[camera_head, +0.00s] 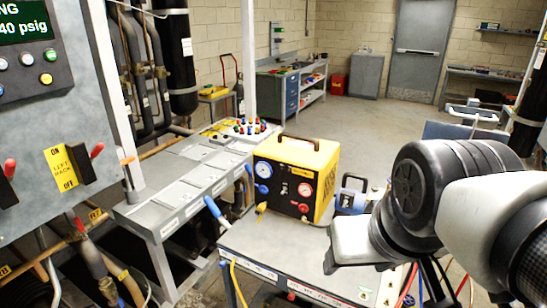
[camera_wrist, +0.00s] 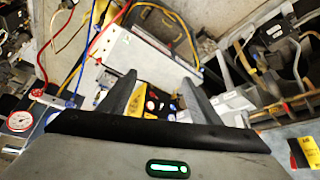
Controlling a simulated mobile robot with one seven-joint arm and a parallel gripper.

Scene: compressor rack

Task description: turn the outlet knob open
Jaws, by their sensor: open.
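A yellow and black machine (camera_head: 297,178) with a top handle stands on the grey cart. The knob labels are too small to read, so I cannot tell which is the outlet knob. In the wrist view, part of the machine (camera_wrist: 173,103) shows between my fingers, its knobs unclear. My gripper (camera_wrist: 158,78) is open and empty, apart from the panel. In the head view, its grey body shows at lower right; the fingertips are hidden.
The grey cart top (camera_head: 300,255) is clear in front of the machine. A small blue device (camera_head: 351,197) stands right of it. A grey bench (camera_head: 185,180) and a control panel with levers (camera_head: 50,140) are at left. Loose hoses hang around the cart.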

